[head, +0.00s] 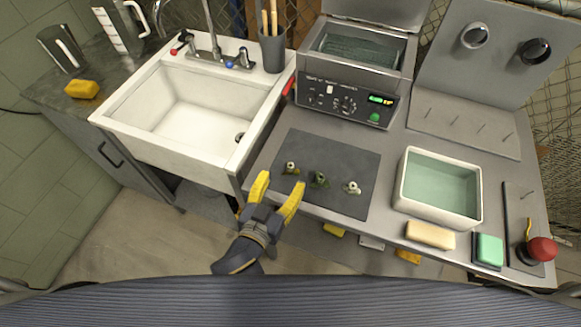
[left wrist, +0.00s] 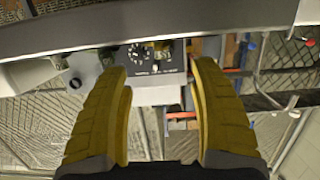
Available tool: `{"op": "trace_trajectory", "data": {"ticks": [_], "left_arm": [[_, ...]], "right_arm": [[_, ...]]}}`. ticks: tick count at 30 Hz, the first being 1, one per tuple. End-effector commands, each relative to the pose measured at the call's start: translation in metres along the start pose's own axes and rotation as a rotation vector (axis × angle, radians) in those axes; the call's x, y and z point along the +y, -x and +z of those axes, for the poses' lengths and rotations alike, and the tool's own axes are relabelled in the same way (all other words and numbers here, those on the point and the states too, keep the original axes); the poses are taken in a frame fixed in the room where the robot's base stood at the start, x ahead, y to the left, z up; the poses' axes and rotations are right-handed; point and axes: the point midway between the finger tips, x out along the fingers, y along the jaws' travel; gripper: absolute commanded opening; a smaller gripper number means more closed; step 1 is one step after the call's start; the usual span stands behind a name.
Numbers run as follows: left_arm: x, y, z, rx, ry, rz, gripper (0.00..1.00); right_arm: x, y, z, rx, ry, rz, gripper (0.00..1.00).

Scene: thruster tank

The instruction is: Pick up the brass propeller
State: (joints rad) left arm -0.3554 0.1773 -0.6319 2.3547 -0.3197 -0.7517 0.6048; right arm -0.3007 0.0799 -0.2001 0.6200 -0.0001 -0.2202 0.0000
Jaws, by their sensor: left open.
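Three small propeller-like parts lie in a row on a dark grey mat (head: 326,147). The left part (head: 291,168) has olive-brass tones with a pale hub. The middle part (head: 320,179) looks dark green. The right part (head: 353,187) looks pale and whitish. They are too small to tell for sure which is brass. My left gripper (head: 276,190) has yellow fingers, open and empty, near the bench's front edge, just in front of the left part. Its open fingers also fill the left wrist view (left wrist: 164,95). My right gripper is not in view.
A white sink (head: 130,128) stands left of the mat. An open-lidded steel machine (head: 345,85) stands behind it. A green-lined white tank (head: 405,185) stands to the right, with a tan sponge (head: 430,236), a green block (head: 488,250) and a red knob (head: 542,248) nearby.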

Motion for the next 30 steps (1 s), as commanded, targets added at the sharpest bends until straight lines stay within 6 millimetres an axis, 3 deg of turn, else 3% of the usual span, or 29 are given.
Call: {"op": "trace_trajectory", "data": {"ticks": [4, 14, 24, 30], "left_arm": [[0.000, -0.014, 0.000, 0.000, -0.001, 0.001, 0.62], [0.001, -0.027, 0.001, 0.000, -0.001, 0.001, 0.62], [0.001, -0.064, 0.002, 0.001, -0.001, 0.001, 0.62], [0.001, -0.072, 0.002, 0.000, 0.000, 0.000, 0.62]], "right_arm": [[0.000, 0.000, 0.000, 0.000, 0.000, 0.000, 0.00], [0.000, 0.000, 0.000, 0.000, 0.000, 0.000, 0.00], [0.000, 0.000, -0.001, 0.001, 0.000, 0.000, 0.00], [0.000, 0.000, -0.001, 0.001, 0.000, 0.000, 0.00]]}}
